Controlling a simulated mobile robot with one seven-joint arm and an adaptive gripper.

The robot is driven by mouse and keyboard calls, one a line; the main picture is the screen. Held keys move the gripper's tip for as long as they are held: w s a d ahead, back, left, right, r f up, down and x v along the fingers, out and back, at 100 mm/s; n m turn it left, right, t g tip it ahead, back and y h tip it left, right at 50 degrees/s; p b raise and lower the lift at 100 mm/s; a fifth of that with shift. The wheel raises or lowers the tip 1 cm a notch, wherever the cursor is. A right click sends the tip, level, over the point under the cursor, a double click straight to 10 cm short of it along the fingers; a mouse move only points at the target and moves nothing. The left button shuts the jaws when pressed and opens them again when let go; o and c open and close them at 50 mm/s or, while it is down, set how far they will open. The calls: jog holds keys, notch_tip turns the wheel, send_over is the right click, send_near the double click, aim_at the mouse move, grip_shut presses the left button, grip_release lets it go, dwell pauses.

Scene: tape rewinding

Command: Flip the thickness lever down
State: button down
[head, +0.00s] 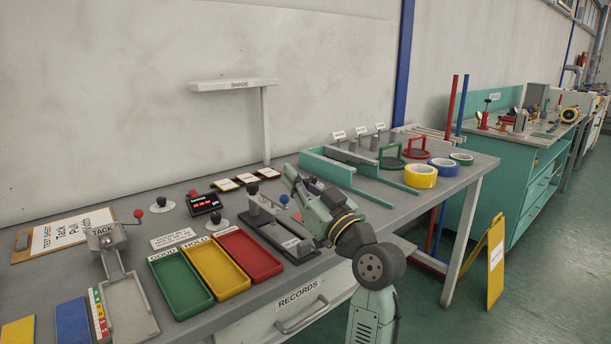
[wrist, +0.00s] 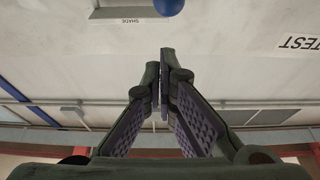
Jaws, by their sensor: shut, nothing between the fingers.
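A dark-based bench device (head: 290,244) stands right of the red tray. It carries a black-knobbed lever (head: 252,189) and a blue ball knob (head: 284,199), which sits high beside my gripper. The label on its base is too small to read, so I cannot confirm which lever is the thickness lever. The blue ball (wrist: 169,6) also shows at the top edge of the wrist view, beyond the fingertips. My gripper (wrist: 159,76) is shut and empty. In the head view my gripper (head: 291,176) is just right of the blue ball; whether they touch is unclear.
Green (head: 180,287), yellow (head: 217,270) and red (head: 249,256) trays lie left of the device. The TACK device (head: 104,241) has a red-knobbed lever. A teal rail fixture (head: 350,170) and tape rolls (head: 421,176) stand at right. The SHADE post (head: 265,125) rises behind.

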jog(key=shift+f, duration=1.3)
jog(key=f+b, duration=0.2)
jog(key=b, duration=0.1)
jog(key=f+b, duration=0.1)
jog(key=shift+s+d+b, duration=0.3)
jog(key=shift+s+b, duration=0.05)
jog(key=shift+r, duration=0.25)
